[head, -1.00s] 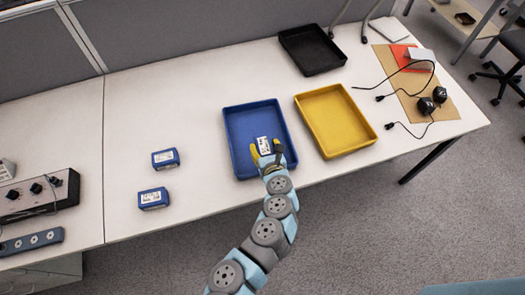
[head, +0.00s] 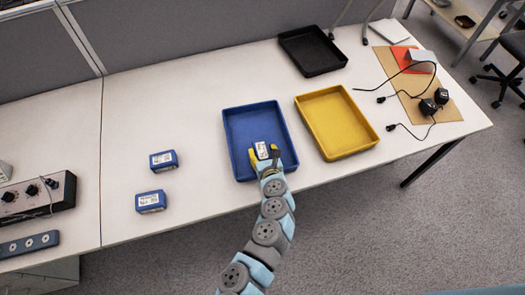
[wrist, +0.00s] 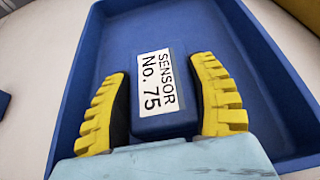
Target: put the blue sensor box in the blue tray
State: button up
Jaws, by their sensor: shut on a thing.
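The blue tray (head: 236,140) lies flat on the white table, and its walls also show in the wrist view (wrist: 75,95). My gripper (head: 263,155) is over the near part of the tray. In the wrist view its yellow fingers (wrist: 165,98) are on both sides of a blue sensor box (wrist: 168,125) with a white label reading "SENSOR No. 75", and are shut on it. The box is within the tray's outline; I cannot tell whether it touches the tray floor. Two more blue sensor boxes (head: 164,160) (head: 151,201) rest on the table to the left.
A yellow tray (head: 337,122) stands right of the blue tray, and a black tray (head: 312,51) behind. Cables and black adapters (head: 434,100) lie on a brown board at right. A control unit (head: 35,198) and socket strip (head: 30,243) are at far left.

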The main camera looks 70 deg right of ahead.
jog(key=shift+f, duration=0.25)
jog(key=o, duration=1.2)
jog(key=shift+r, duration=0.1)
jog(key=shift+o, duration=0.2)
jog(key=shift+r, duration=0.2)
jog(key=shift+p+v, duration=0.95)
jog(key=shift+v, duration=5.1)
jog(key=shift+w, duration=0.1)
